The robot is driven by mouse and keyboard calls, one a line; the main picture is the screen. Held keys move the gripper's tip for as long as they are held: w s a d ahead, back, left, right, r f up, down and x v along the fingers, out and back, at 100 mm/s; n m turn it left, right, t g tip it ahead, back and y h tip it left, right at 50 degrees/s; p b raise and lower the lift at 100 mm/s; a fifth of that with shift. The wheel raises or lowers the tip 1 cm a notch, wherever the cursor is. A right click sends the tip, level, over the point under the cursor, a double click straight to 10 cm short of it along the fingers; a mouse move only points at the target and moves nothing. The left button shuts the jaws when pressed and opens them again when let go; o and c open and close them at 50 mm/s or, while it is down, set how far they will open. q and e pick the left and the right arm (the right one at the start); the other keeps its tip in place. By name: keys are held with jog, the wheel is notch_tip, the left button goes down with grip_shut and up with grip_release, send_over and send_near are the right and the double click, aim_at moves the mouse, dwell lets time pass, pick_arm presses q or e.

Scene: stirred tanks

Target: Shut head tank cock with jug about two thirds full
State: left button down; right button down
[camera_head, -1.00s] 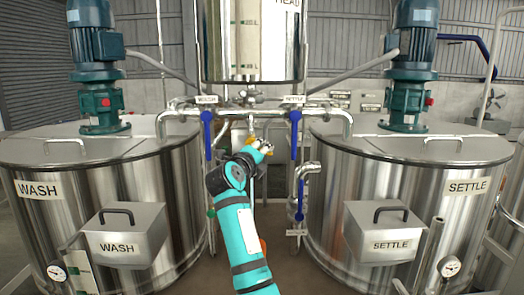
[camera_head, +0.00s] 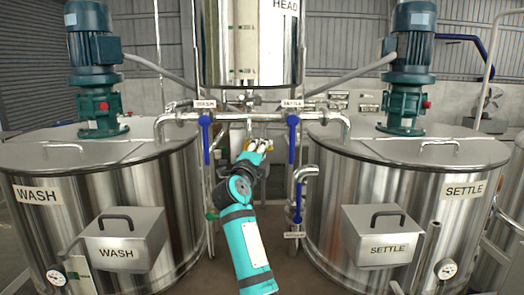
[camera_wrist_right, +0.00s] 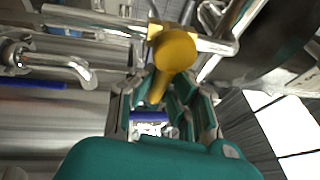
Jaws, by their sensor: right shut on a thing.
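The head tank (camera_head: 250,45) is a steel cylinder hanging at top centre in the head view. A pipe with a small valve runs below it. My right gripper (camera_head: 258,144) is under that pipe, at the end of my teal arm. In the right wrist view, a yellow cock handle (camera_wrist_right: 173,52) with a rounded end sits between its fingers, joined to brass and steel pipework. The gripper is shut on this handle. The fingers hide part of it. I cannot make out the jug or its level. My left gripper is not in view.
The WASH tank (camera_head: 160,190) stands left and the SETTLE tank (camera_head: 335,190) right, each with a motor on top. Blue levers (camera_head: 206,138) and (camera_head: 293,140) hang on either side of my right gripper. The gap between the tanks is narrow.

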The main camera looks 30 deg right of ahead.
jog(key=shift+r, duration=0.25)
jog(key=c, duration=1.3)
grip_release()
jog(key=shift+f, duration=0.1)
jog(key=shift+a, duration=0.1)
jog(key=v, duration=1.2)
jog(key=shift+s+f, duration=0.1)
